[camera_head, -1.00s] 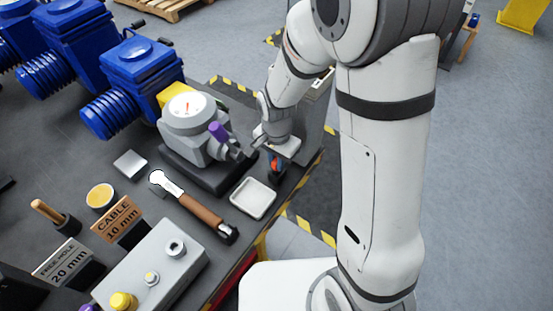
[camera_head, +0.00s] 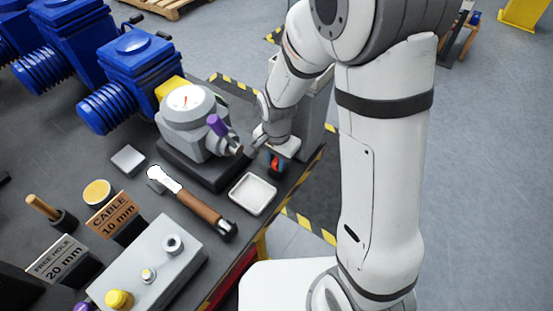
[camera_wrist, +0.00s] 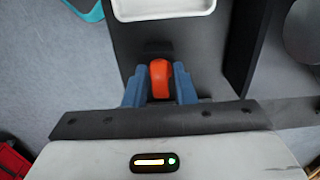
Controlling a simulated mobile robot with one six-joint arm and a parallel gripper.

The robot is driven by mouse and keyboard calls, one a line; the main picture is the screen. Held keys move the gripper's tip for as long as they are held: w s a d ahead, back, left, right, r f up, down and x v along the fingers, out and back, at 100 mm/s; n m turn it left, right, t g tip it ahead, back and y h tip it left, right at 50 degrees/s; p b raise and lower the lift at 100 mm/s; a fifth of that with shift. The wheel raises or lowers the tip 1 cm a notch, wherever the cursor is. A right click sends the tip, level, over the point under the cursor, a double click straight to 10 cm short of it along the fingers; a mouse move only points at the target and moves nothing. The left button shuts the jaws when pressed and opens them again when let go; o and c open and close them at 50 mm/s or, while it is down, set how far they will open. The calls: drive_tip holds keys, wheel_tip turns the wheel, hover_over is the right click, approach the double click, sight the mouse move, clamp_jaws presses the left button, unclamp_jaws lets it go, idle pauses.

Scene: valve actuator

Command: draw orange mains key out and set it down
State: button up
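The orange mains key (camera_wrist: 160,78) sits between the blue fingers of my gripper (camera_wrist: 160,88) in the wrist view. Both fingers lie against its sides, with no clear gap. In the head view, the key (camera_head: 276,160) is a small orange patch under my gripper (camera_head: 275,156), just right of the grey valve actuator (camera_head: 188,112), near the bench edge. What holds the key from below is dark and mostly hidden, so I cannot tell whether it is still seated.
An empty white tray (camera_head: 253,194) lies just in front of my gripper; it also shows in the wrist view (camera_wrist: 165,16). A grey box with knobs (camera_head: 148,268) stands nearer.

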sight(276, 159)
drive_tip(key=o, duration=0.3)
wheel_tip(276, 159, up, 7)
drive_tip(key=shift+f, duration=0.1)
drive_tip(key=shift+r, duration=0.5)
idle(0.4)
